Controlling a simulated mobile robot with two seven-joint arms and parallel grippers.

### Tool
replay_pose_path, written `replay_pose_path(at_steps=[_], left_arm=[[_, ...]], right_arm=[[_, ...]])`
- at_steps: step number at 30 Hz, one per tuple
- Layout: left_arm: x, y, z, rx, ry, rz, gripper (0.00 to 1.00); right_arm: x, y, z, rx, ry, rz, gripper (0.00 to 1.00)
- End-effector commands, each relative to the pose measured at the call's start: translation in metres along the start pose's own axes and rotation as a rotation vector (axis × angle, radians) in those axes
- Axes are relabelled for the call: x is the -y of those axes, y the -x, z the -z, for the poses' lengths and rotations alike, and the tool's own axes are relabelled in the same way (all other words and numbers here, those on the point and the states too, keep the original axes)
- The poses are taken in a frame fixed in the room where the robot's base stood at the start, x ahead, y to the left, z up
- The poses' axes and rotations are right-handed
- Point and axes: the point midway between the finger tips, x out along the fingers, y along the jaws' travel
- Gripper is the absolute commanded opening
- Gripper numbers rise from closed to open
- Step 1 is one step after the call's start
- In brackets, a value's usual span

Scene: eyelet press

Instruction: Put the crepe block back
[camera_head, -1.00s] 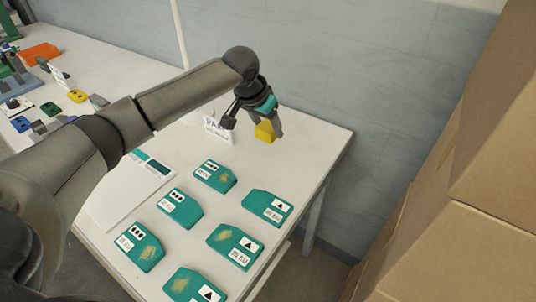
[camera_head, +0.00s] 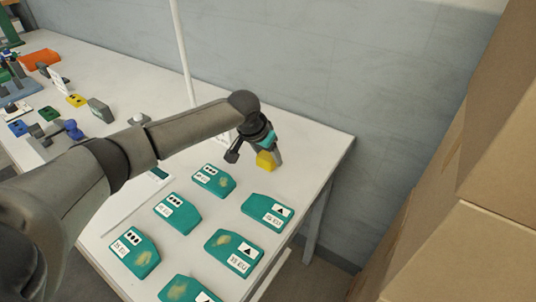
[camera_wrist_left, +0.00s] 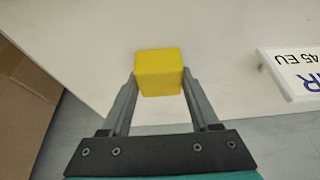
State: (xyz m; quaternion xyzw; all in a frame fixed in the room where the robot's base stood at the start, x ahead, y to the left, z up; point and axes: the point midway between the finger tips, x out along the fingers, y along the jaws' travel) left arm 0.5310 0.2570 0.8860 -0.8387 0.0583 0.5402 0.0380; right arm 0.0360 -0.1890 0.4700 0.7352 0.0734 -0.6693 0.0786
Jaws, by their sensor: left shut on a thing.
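The yellow crepe block (camera_head: 266,161) is in my left gripper (camera_head: 264,150), near the far right corner of the white table. In the left wrist view the block (camera_wrist_left: 158,72) sits between the two fingertips of the gripper (camera_wrist_left: 159,86), with white table surface beyond it. I cannot tell whether the block's underside touches the table. My right gripper is not in view.
Several teal pads (camera_head: 234,252) with labels lie nearer on the table (camera_head: 318,165). A white sign (camera_wrist_left: 296,70) stands beside the gripper, mostly hidden behind my arm in the head view. Cardboard boxes (camera_head: 480,240) stand at the right.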

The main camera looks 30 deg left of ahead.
Motion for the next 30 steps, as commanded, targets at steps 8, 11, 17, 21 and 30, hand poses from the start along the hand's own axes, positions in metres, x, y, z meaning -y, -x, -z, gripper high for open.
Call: replay_pose_path(at_steps=[8,11,17,21,30], left_arm=[[0.000,-0.001,-0.001,0.001,0.000,0.000,0.88],[0.000,-0.001,-0.001,0.001,0.000,0.000,0.92],[0.000,0.000,0.000,0.000,0.000,0.000,0.92],[0.000,0.010,0.001,-0.001,0.000,-0.001,0.92],[0.001,0.066,0.002,-0.002,-0.001,0.001,0.92]], right_arm=[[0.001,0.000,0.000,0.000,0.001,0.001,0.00],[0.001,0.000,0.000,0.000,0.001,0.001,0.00],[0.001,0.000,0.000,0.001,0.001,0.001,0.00],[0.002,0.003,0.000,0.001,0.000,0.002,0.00],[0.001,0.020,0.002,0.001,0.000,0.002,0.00]])
